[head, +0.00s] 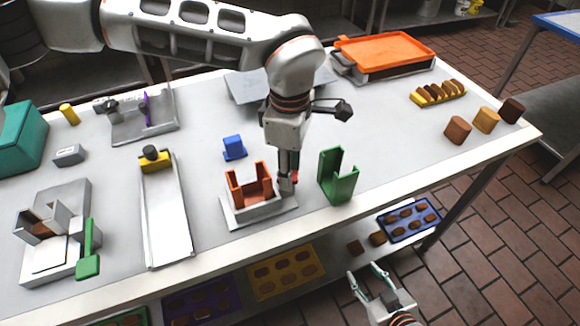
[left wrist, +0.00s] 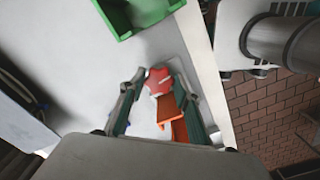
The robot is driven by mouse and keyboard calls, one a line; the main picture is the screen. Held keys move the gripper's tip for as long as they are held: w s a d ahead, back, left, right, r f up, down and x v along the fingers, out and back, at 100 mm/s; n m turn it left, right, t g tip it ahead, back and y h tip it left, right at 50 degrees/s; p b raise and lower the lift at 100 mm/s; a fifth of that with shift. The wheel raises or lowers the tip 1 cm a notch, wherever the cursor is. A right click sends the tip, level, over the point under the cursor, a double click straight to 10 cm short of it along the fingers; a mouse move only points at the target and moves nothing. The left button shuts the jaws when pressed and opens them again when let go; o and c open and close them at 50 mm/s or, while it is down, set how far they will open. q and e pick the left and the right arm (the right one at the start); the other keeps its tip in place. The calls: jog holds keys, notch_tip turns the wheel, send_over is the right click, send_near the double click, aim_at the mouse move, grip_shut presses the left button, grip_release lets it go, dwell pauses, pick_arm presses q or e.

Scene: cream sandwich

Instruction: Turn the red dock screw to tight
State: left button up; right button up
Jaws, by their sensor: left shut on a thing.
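The red dock screw (left wrist: 158,82) is a lobed red knob between the two fingertips of my left gripper (left wrist: 160,78) in the left wrist view. In the head view only a sliver of the screw (head: 296,177) shows beside the left gripper (head: 287,183), which points down and is shut on it. The orange dock (head: 236,190) stands on a grey base (head: 258,213), just left of that gripper. Part of the orange dock (left wrist: 177,130) also shows below the screw in the left wrist view. My right gripper (head: 366,272) is open and empty, low in front of the table.
A green holder (head: 338,185) stands close to the right of the left gripper, and a blue block (head: 234,147) lies behind the dock. A grey ramp (head: 167,220) is to the left.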

dwell(0.3)
pick_arm(q)
jog(key=o, duration=1.1)
notch_tip(320, 180, up, 12)
